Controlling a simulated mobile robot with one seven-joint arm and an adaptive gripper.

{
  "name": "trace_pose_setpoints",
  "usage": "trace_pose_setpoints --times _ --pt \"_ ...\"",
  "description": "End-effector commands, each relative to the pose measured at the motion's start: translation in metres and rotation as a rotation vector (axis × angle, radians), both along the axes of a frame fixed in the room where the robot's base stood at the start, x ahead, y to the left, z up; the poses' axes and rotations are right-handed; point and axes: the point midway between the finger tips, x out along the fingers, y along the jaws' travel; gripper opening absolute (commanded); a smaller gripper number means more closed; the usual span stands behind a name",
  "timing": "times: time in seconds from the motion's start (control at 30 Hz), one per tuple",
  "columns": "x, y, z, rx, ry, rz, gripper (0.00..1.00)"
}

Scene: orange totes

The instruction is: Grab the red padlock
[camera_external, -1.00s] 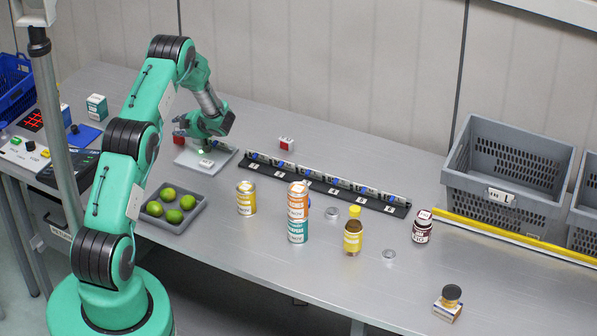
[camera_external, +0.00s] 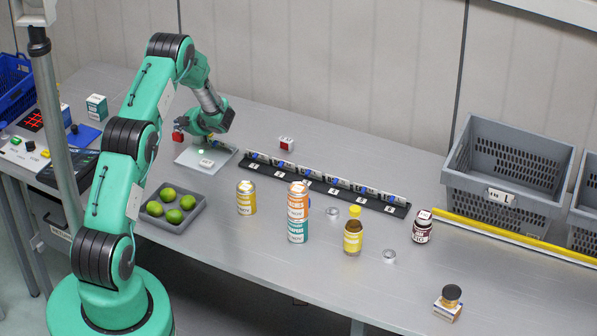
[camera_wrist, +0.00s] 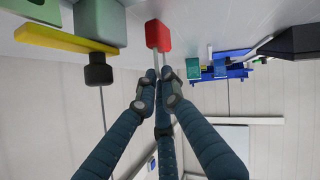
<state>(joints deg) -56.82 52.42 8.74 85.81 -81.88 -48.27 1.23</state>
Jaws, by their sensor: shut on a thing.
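The red padlock (camera_external: 178,137) hangs at the left side of my gripper (camera_external: 184,124) in the external view, above the far left part of the table. In the wrist view the padlock's red body (camera_wrist: 157,36) lies just beyond the fingertips of my gripper (camera_wrist: 159,86), with its metal shackle running back to them. The dark fingers are shut on the shackle end. The exact contact is small and partly hidden by the fingertips.
A pale plate (camera_external: 190,160) lies below my gripper. A grey tray of limes (camera_external: 199,213) stands in front. A black rack (camera_external: 270,170) holds several cylinders to the right. Cans, bottles and a grey crate (camera_external: 510,143) stand farther right.

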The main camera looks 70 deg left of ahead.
Motion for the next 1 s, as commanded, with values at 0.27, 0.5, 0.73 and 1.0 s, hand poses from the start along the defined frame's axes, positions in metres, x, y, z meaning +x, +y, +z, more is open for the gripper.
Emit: trace_pose_setpoints --times 0.27,0.5,0.73,1.0 --pt "-0.004 -0.010 0.026 0.000 0.001 -0.001 0.00" --pt "-0.020 -0.049 0.029 -0.001 0.002 -0.001 0.00" --pt "-0.036 -0.089 0.034 0.000 0.000 -0.002 0.00" --pt "-0.052 -0.128 0.037 -0.001 0.002 -0.001 0.00"
